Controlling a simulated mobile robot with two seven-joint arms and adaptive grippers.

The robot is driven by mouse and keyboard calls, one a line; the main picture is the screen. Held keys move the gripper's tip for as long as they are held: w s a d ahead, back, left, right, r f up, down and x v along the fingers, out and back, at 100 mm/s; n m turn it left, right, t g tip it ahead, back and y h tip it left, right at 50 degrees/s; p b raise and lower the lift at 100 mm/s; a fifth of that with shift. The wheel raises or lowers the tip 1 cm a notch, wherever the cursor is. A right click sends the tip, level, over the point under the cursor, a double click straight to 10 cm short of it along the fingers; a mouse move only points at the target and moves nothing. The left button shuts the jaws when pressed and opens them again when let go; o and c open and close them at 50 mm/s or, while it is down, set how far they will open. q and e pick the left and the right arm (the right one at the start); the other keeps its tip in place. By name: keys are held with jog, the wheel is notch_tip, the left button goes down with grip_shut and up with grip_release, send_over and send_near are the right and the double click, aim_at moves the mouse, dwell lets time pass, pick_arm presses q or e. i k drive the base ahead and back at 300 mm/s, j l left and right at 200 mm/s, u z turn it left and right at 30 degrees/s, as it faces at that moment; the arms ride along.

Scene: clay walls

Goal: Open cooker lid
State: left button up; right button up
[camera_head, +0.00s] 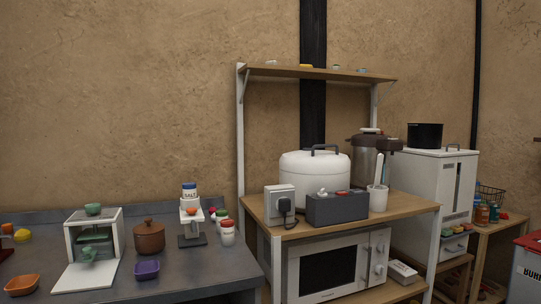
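A large white cooker (315,178) with a rounded top stands on the wooden shelf of a rack, right of the middle. Its white lid (300,161) looks closed, and a dark handle (326,149) arches over its top. A dark grey box and a white socket box stand in front of it and hide its lower part. Neither of my grippers shows in the head view.
The socket box (280,205) and grey box (338,207) crowd the shelf's front edge. A white cup (378,197) with a utensil and a metal dispenser (365,158) stand right of the cooker. An upper shelf (318,73) spans above. A microwave (335,267) sits below.

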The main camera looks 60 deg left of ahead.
aim_at(309, 161)
jog(key=u, duration=1.5)
jog(key=k+z, duration=0.15)
jog(key=k, duration=0.15)
